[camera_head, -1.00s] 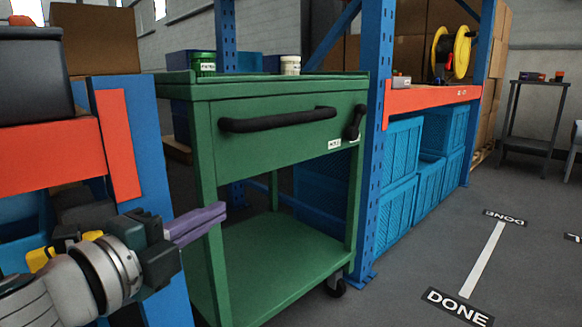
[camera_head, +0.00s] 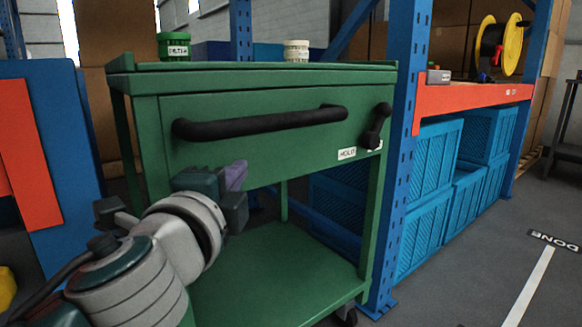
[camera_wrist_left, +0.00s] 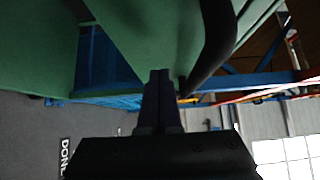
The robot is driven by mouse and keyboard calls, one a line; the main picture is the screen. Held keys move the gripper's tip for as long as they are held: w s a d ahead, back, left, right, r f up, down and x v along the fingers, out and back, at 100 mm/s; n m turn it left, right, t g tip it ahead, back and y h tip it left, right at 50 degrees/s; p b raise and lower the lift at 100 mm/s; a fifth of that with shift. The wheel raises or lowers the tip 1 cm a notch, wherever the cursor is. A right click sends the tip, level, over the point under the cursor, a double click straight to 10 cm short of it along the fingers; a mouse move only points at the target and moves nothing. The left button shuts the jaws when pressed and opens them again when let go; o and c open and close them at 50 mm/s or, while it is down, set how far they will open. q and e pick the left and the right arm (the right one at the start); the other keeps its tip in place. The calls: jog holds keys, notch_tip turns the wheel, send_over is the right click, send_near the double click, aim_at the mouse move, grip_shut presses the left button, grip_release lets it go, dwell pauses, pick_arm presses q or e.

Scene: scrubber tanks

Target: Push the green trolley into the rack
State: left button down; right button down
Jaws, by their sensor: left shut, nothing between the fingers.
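The green trolley (camera_head: 230,87) stands upright between two blue rack posts. Its front panel has a long black handle (camera_head: 260,123) and a small black lever (camera_head: 376,127) at the right, beside a HOLD label (camera_head: 347,154). My left gripper (camera_head: 235,178) is shut and empty, with purple fingers, just below the handle in front of the panel. I cannot tell whether it touches. In the left wrist view the shut fingers (camera_wrist_left: 158,85) point at the green panel (camera_wrist_left: 130,30), with the black handle (camera_wrist_left: 215,45) to their right. My right gripper is out of view.
A blue rack post (camera_head: 397,190) stands close at the trolley's right. An orange beam (camera_head: 470,105) sits above blue crates (camera_head: 430,165). A green can (camera_head: 173,45) and a white can (camera_head: 296,50) stand behind the trolley's top edge.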

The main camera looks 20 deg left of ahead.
aim_at(209, 156)
pick_arm(q)
jog(key=w+a, duration=0.3)
jog(key=shift+a+f+b, duration=0.1)
jog(key=shift+b, duration=0.25)
jog(key=shift+w+a, duration=0.1)
jog(key=shift+w, duration=0.15)
jog(key=a, duration=0.1)
jog(key=w+a, duration=0.1)
jog(key=a+b, duration=0.1)
jog(key=shift+w+f, duration=0.35)
jog(key=shift+w+a+r+b, duration=0.25)
jog(key=shift+w+a+b, duration=0.05)
jog(key=shift+w+a, duration=0.7)
jog(key=shift+a, duration=0.15)
jog(key=shift+r, duration=0.1)
